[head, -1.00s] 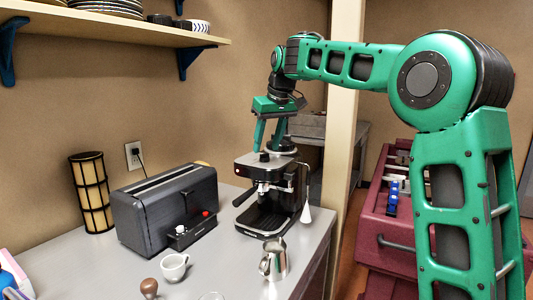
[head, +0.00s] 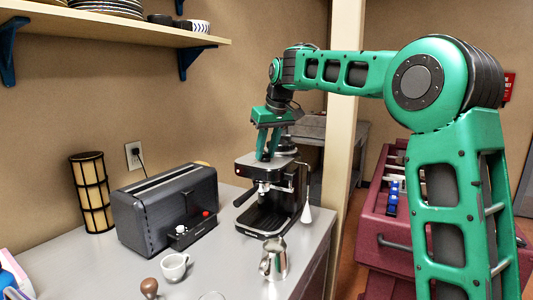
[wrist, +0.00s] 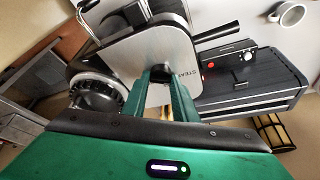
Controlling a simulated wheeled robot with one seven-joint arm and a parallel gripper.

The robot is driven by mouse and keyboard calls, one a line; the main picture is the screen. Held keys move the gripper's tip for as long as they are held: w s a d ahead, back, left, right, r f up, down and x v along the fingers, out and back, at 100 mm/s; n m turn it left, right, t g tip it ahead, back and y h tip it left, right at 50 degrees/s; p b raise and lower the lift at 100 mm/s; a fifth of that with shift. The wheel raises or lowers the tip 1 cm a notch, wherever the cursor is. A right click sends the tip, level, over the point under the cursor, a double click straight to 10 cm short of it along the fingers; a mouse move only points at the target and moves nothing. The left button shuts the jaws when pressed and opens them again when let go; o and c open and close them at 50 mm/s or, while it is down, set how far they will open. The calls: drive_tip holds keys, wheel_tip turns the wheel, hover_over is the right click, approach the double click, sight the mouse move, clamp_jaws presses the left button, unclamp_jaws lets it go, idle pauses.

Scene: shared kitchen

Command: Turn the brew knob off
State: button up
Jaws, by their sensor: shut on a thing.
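The espresso machine (head: 272,180), silver and black, stands at the counter's right end. My gripper (head: 267,157) points down at the front of its top in the head view. In the wrist view my gripper (wrist: 163,86) has its two green fingers shut on a small black knob (wrist: 159,75) on the silver top panel (wrist: 150,50). Lettering beginning "STEA" is printed beside the knob; no brew label is readable. The fingers hide part of the knob, and I cannot tell its turn setting.
A dark toaster (head: 165,205) stands close to the left of the machine. A metal pitcher (head: 273,259) and a white cup (head: 174,267) stand in front on the counter (head: 110,265). A shelf (head: 110,22) hangs at upper left.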

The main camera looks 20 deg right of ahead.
drive_tip(key=shift+m, duration=0.3)
drive_tip(key=shift+w+a+r+m+h, duration=0.1)
drive_tip(key=shift+a+m+h, duration=0.05)
drive_tip(key=shift+m+h, duration=0.3)
drive_tip(key=m, duration=0.1)
drive_tip(key=m+h, duration=0.1)
drive_tip(key=m, duration=0.2)
drive_tip(key=shift+a+m+h, duration=0.25)
drive_tip(key=m+h, duration=0.1)
drive_tip(key=m, duration=0.3)
drive_tip(key=shift+w, duration=0.1)
drive_tip(key=shift+m+g+h, duration=0.4)
drive_tip(key=shift+m+h, duration=0.1)
drive_tip(key=shift+m, duration=0.4)
drive_tip(key=o, duration=1)
drive_tip(key=shift+o, duration=0.2)
